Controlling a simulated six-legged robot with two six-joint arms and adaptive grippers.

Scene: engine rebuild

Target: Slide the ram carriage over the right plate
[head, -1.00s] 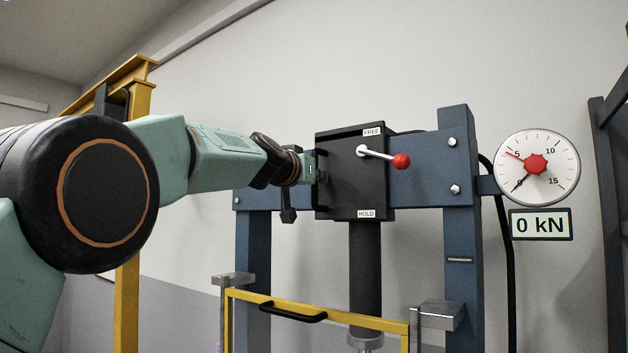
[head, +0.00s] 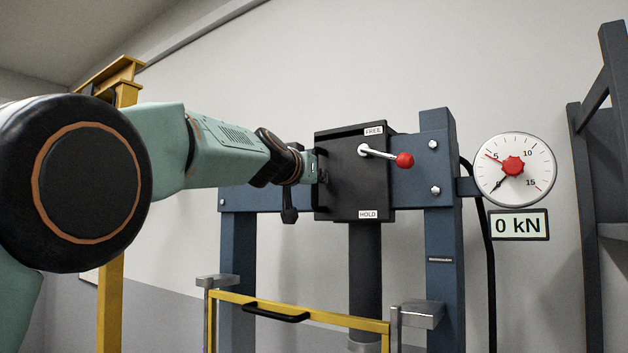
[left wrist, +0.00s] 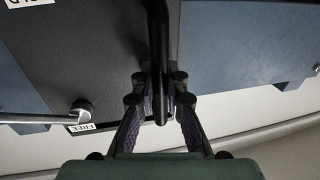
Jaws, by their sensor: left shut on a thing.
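The ram carriage (head: 345,185) is a black box on the blue crossbeam (head: 408,180) of the press, nearer its right post than its left one. It carries FREE and HOLD labels and a lever with a red knob (head: 404,160), which points right nearer FREE. A dark ram cylinder (head: 365,270) hangs below it. My left gripper (head: 318,168) is at the carriage's left side. In the left wrist view its fingers (left wrist: 163,100) are shut on a black bar handle (left wrist: 159,50) of the carriage. No plate shows in these views. My right gripper is out of view.
A yellow-framed guard (head: 300,310) with a black handle stands in front below. A steel bracket (head: 420,314) is at the right post (head: 440,230). A round gauge (head: 515,169) and a 0 kN display (head: 519,225) are right of it. A dark rack (head: 590,200) stands far right.

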